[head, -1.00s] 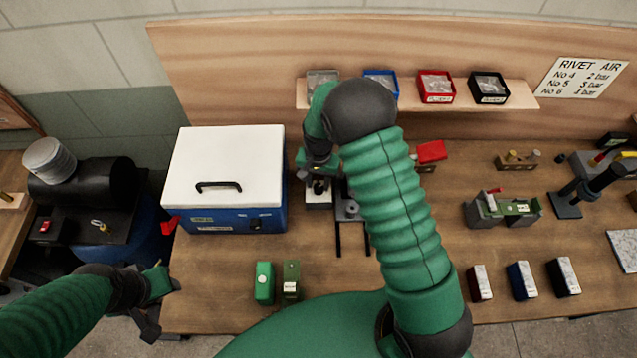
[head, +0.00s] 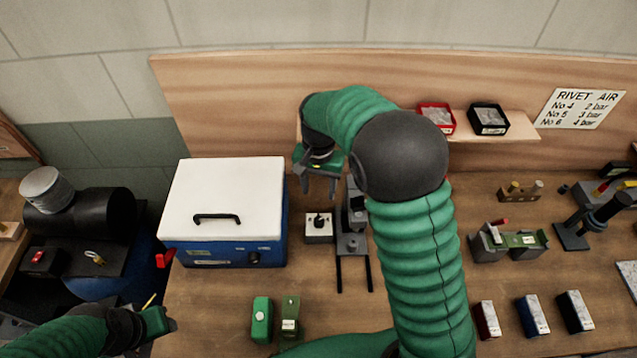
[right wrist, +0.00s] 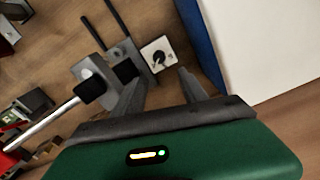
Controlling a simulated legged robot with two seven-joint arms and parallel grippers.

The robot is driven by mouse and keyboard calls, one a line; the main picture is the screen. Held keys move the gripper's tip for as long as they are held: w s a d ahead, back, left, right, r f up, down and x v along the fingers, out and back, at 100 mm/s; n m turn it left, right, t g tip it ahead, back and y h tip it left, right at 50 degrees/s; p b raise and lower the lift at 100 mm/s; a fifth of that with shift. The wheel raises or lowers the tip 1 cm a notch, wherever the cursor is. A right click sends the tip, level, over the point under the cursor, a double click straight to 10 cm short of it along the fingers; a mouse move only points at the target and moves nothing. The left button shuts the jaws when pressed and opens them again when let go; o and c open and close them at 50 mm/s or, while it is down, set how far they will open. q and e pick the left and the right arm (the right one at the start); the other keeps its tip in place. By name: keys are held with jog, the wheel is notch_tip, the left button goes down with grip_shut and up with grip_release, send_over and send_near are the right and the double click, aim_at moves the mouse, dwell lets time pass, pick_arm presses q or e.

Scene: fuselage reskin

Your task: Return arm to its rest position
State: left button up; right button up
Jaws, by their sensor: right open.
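My right arm (head: 418,262) reaches up across the middle of the head view and bends left at the top. My right gripper (head: 319,192) is open and empty, its fingers pointing down, just right of the white-lidded blue box. Its two fingers (right wrist: 163,92) also show in the right wrist view, apart with nothing between them. A small white box with a black knob (head: 319,228) sits below it on the bench. My left gripper (head: 165,322) is at the lower left, partly cropped and small; its jaws are unclear.
The blue box (head: 222,222) stands close on the left. A grey press-like stand (head: 352,238) is beside the knob box. A shelf holds a red bin (head: 437,117) and a black bin (head: 488,119); my arm hides part of the shelf. Green blocks (head: 262,319) stand in front.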

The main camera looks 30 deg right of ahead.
notch_tip(320, 180, up, 3)
jog(key=shift+w+f, duration=0.1)
dwell(0.4)
jog(key=s+a+f+n+t+b, duration=0.1)
jog(key=s+f+n, duration=0.3)
jog(key=s, duration=0.4)
jog(key=s+a+f+n+t+b, duration=0.1)
jog(key=s+a+f+n+b, duration=0.1)
jog(key=s, duration=0.6)
notch_tip(320, 180, down, 3)
jog(key=shift+a+r+n+t+b, duration=0.2)
jog(key=shift+a+n+t+b, duration=0.15)
jog(key=shift+a+n, duration=0.7)
jog(key=shift+w+d, duration=0.15)
jog(key=shift+d, duration=0.05)
